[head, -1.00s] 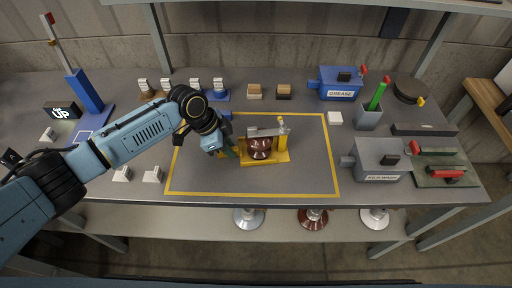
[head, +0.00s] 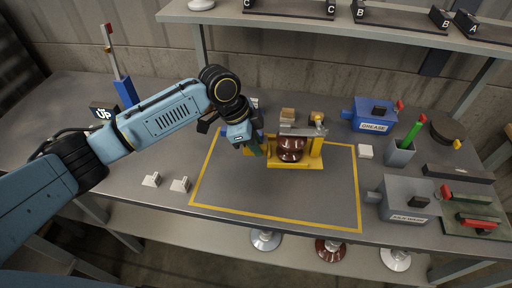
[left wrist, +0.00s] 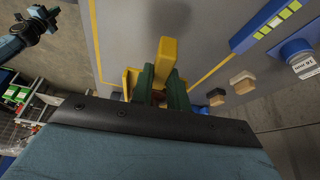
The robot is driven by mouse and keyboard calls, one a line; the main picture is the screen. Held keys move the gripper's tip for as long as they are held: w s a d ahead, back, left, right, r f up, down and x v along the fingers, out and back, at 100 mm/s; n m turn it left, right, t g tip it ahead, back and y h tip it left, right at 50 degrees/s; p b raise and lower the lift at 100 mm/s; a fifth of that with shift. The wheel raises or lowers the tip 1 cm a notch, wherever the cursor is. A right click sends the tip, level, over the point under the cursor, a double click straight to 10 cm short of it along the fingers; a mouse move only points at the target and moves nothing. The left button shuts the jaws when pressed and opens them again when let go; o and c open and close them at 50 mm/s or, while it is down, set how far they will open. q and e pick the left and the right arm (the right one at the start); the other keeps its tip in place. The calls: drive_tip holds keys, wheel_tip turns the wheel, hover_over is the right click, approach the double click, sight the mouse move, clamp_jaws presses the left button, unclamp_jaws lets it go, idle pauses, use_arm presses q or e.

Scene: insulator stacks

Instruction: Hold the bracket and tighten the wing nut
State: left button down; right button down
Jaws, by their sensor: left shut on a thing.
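The yellow bracket (head: 315,148) stands inside the yellow outline on the table, around a brown insulator (head: 291,150). A grey metal bar (head: 300,131) lies across the top. A small yellowish piece, probably the wing nut (head: 319,118), sits at the bar's right end. My left gripper (head: 255,148) is at the bracket's left end. In the left wrist view, the green fingers of my left gripper (left wrist: 163,88) are shut on a yellow part of the bracket (left wrist: 166,58). My right gripper (left wrist: 38,22) appears small at upper left, apart from the bracket.
A blue grease box (head: 370,115), a cup with a green stick (head: 401,152) and a grey box (head: 408,200) stand to the right. Small white blocks (head: 180,185) lie at left. A shelf (head: 345,20) hangs over the back. The front of the outlined area is clear.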

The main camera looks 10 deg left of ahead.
idle(0.3)
